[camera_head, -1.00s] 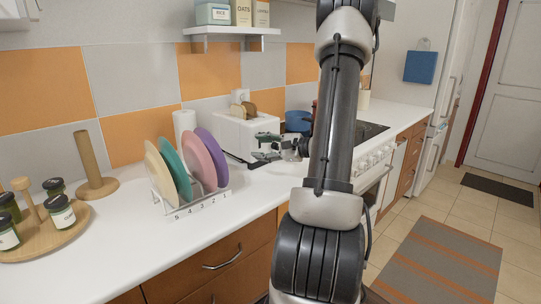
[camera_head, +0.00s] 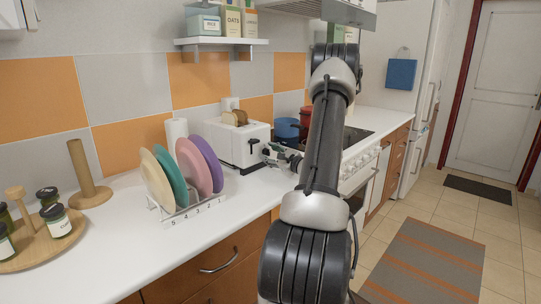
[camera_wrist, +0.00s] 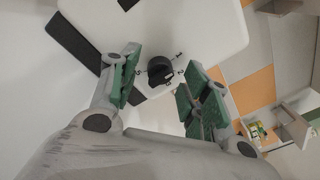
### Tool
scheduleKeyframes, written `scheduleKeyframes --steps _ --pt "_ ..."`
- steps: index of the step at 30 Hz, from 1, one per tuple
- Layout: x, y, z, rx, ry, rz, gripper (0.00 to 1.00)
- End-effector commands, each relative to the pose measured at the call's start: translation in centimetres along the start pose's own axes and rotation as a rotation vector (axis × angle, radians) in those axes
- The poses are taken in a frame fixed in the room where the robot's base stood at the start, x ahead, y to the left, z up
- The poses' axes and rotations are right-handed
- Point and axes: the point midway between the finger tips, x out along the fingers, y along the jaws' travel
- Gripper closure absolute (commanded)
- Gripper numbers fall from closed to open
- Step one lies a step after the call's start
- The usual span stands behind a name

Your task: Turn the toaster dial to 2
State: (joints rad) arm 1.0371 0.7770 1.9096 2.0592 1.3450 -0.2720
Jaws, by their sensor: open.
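The white toaster (camera_head: 234,148) stands on the counter with slices of bread (camera_head: 235,118) in its top. Its end face (camera_wrist: 205,25) fills the upper part of the wrist view. The black dial (camera_wrist: 160,71) is on that face, with small numbers printed around it; the dial's exact setting is hard to read. My gripper (camera_wrist: 163,60) is open, its green-padded fingers on either side of the dial in the wrist view. I cannot tell whether they touch it. In the head view my gripper (camera_head: 282,155) is at the toaster's right end, partly hidden by my arm.
A plate rack (camera_head: 190,210) with several coloured plates stands left of the toaster. A blue pot (camera_head: 286,127) and a red pot (camera_head: 306,117) stand to the right near the stove.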

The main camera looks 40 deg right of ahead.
Motion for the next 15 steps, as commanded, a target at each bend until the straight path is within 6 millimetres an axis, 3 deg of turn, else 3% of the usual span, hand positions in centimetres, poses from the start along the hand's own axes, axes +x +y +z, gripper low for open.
scheduleKeyframes --steps 6,13,15 --pt "0.05 0.01 0.02 0.000 0.000 0.001 0.53" --pt "0.04 0.02 0.03 0.000 -0.001 0.001 0.95" --pt "0.04 0.02 0.03 0.000 -0.001 0.001 1.00"
